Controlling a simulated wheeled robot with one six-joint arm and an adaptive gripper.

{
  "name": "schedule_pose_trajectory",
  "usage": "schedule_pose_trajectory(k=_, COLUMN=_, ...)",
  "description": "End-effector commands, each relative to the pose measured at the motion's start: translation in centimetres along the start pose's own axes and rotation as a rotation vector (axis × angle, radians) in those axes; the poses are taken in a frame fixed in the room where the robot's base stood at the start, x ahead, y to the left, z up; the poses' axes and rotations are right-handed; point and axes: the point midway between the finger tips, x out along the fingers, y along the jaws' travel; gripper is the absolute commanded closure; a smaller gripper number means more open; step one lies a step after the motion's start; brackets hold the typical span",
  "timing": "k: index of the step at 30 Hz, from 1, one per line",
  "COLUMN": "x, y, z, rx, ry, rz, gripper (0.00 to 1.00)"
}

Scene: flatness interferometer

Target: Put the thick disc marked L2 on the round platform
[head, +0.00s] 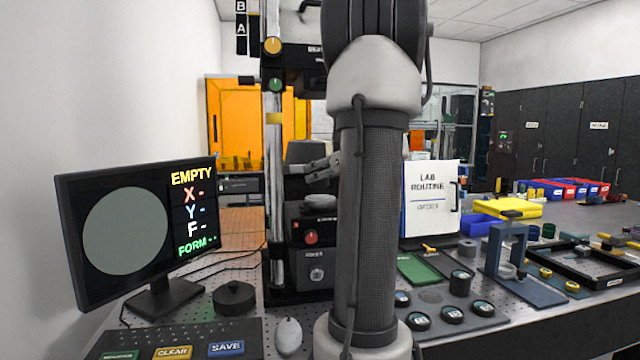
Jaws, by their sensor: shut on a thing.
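My gripper (322,168) shows only in part, at the instrument column and beside my large arm link, which covers much of this area. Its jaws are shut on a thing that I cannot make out. Below it a dark round top (319,208) sits on the black instrument; it may be the round platform, but the arm hides its right side. Several dark discs with pale labels, such as one disc (452,314), sit on a dark holder (487,325) at the right. Their labels are too small to read, so I cannot tell where L2 is.
A monitor (125,230) at the left reads EMPTY. A dark round puck (234,297), a mouse (289,336) and a button panel (190,347) lie in front. A blue-grey stand (507,255), a green tray (418,268) and a black frame (590,265) crowd the right bench.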

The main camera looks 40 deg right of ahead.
Motion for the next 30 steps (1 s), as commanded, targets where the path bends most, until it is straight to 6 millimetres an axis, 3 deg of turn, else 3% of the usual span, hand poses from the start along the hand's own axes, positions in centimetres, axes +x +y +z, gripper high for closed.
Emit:
schedule_pose_trajectory(k=6, x=0.9, y=0.0, z=-2.7, rx=0.003, ry=0.001, rz=0.0, gripper=0.9)
schedule_pose_trajectory(k=17, x=1.1, y=0.0, z=-3.1, rx=0.002, ry=0.001, rz=0.0, gripper=0.9)
schedule_pose_trajectory(k=18, x=1.1, y=0.0, z=-3.2, rx=0.002, ry=0.001, rz=0.001, gripper=0.5)
schedule_pose_trajectory(k=21, x=1.1, y=0.0, z=-3.2, rx=0.002, ry=0.001, rz=0.001, gripper=0.32)
schedule_pose_trajectory(k=30, x=1.1, y=0.0, z=-3.2, rx=0.001, ry=0.001, rz=0.001, gripper=0.31)
